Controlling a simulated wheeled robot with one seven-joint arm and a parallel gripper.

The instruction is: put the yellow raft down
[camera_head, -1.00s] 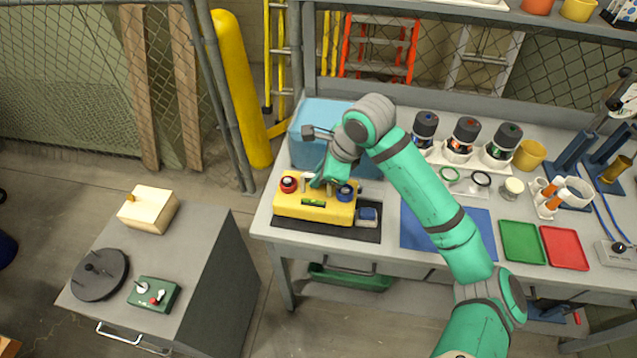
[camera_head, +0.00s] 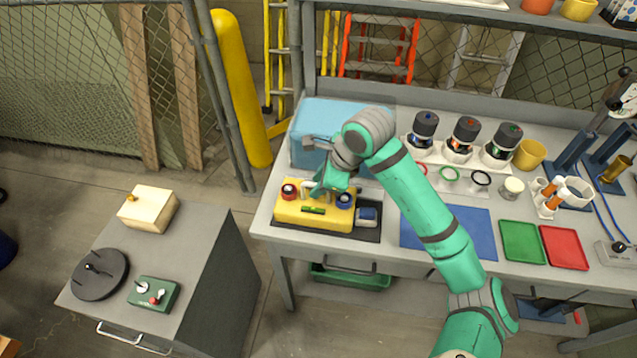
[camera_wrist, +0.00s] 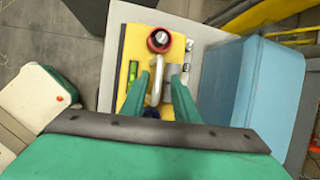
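The yellow raft (camera_head: 290,212) sits level on the black mat (camera_head: 368,234) at the left end of the bench. It carries a red-ringed thruster, a blue-ringed thruster, a green level vial and a white handle (camera_wrist: 155,82). My gripper (camera_head: 320,191) is down over the middle of the raft. In the wrist view, the fingers of my gripper (camera_wrist: 160,82) stand on either side of the handle, with a gap showing beside it, so they look open. The wrist view also shows the raft (camera_wrist: 132,48), its near end hidden by my gripper.
A blue tank (camera_head: 312,128) stands close behind the raft. A small blue-and-white part (camera_head: 367,215) lies at the raft's right end. A blue mat (camera_head: 470,232), a green tray (camera_head: 522,242) and a red tray (camera_head: 565,247) lie further right. A grey cabinet (camera_head: 205,235) stands left.

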